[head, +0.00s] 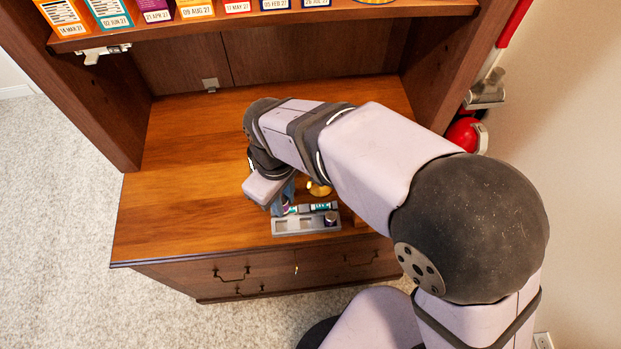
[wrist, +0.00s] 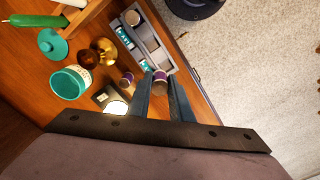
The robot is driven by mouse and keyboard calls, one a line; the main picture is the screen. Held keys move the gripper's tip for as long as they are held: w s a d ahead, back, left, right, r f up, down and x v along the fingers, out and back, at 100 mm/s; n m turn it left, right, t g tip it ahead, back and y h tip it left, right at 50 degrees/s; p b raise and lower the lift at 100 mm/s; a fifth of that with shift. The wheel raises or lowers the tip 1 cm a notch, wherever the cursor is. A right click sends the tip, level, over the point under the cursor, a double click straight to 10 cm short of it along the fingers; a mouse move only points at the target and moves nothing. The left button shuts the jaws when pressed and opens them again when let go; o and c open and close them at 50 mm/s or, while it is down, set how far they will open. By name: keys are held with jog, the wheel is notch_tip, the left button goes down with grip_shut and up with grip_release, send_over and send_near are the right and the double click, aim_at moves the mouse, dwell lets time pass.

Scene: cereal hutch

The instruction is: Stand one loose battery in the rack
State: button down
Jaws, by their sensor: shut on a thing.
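The grey rack (head: 292,229) lies near the front edge of the wooden counter; it also shows in the wrist view (wrist: 155,42). A dark-topped battery (head: 330,217) stands at its right end, seen at the far end in the wrist view (wrist: 132,18). Teal-and-white batteries (head: 320,206) lie along the rack's back side; whether inside it is unclear. My gripper (wrist: 161,80) is shut on a purple-banded battery (wrist: 160,83), close to the rack's near end. Whether that battery touches the rack is unclear. Another purple-banded battery (wrist: 126,79) is left of the fingers.
In the wrist view, a brass piece (wrist: 104,50), a teal-and-white cup (wrist: 70,82), a teal lid (wrist: 52,45), a dark box (wrist: 108,96) and a green candle (wrist: 38,20) crowd the counter beside the rack. The counter's left side (head: 180,170) is clear.

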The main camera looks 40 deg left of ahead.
jog(key=shift+s+f+n, duration=0.2)
jog(key=shift+s+n, duration=0.2)
jog(key=shift+s, duration=0.4)
notch_tip(320, 180, down, 5)
jog(key=b, duration=0.4)
jog(key=shift+r+b, duration=0.2)
jog(key=shift+b, duration=0.2)
jog(key=shift+f+b, duration=0.3)
jog(key=shift+f, duration=0.55)
jog(key=shift+f, duration=0.9)
dwell(0.3)
jog(key=shift+p, duration=0.9)
dwell(3.2)
